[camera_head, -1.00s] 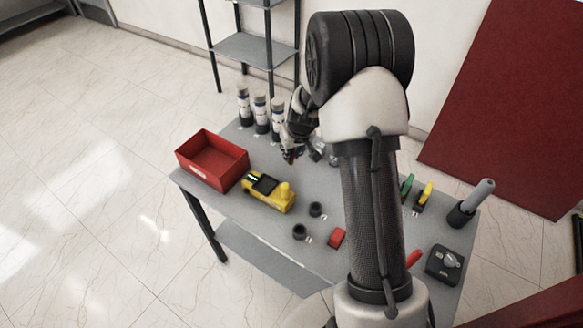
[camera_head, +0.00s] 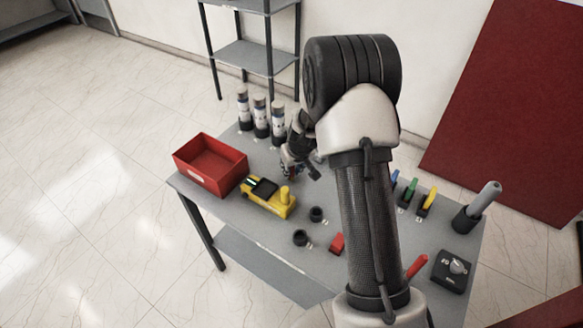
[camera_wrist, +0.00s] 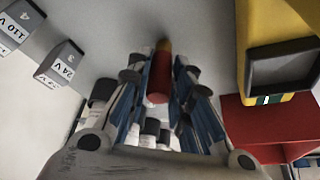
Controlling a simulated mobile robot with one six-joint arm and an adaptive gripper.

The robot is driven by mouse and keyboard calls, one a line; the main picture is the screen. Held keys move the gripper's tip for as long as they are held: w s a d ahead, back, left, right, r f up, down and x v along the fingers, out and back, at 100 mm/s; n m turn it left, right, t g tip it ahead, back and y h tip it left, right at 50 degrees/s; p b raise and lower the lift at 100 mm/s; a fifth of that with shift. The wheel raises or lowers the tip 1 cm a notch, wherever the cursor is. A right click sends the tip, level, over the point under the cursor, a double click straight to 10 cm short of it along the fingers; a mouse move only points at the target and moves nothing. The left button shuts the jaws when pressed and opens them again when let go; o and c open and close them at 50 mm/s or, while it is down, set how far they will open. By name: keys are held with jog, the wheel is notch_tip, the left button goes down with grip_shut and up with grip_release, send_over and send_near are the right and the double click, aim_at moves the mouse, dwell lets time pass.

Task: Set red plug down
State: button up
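The red plug (camera_wrist: 158,80) shows in the wrist view as a red cylinder with an orange-yellow end. It lies between the two fingers of my gripper (camera_wrist: 160,75), whose blue inner sides appear to press on it. Its far end points towards the grey table top, with a soft shadow near it; I cannot tell whether it touches. In the head view my gripper (camera_head: 300,172) is low over the back of the table (camera_head: 240,222), between the yellow device (camera_head: 268,196) and the bottles. The plug is small and mostly hidden there.
A red open bin (camera_head: 210,165) stands at the table's left end. Several white bottles (camera_head: 260,117) stand at the back. Grey blocks labelled 24 V (camera_wrist: 62,62) and 110 V (camera_wrist: 22,22) show in the wrist view.

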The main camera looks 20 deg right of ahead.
jog(key=o, duration=0.4)
jog(key=shift+r, duration=0.15)
jog(key=shift+r+p, duration=0.25)
jog(key=shift+p, duration=0.1)
jog(key=a+p+v, duration=0.2)
jog(key=v, duration=0.9)
jog(key=a+p+v, duration=0.1)
jog(key=a+v, duration=0.2)
jog(key=v, duration=0.8)
jog(key=s+a+r, duration=0.2)
jog(key=s+r, duration=0.1)
jog(key=s, duration=0.5)
jog(key=s+a+r, duration=0.2)
jog(key=s+r, duration=0.2)
jog(key=s, duration=0.5)
jog(key=s+a+r, duration=0.2)
jog(key=s+r, duration=0.1)
jog(key=s, duration=0.6)
jog(key=shift+s+a+r, duration=0.15)
jog(key=shift+a+r, duration=0.05)
jog(key=shift+r, duration=0.15)
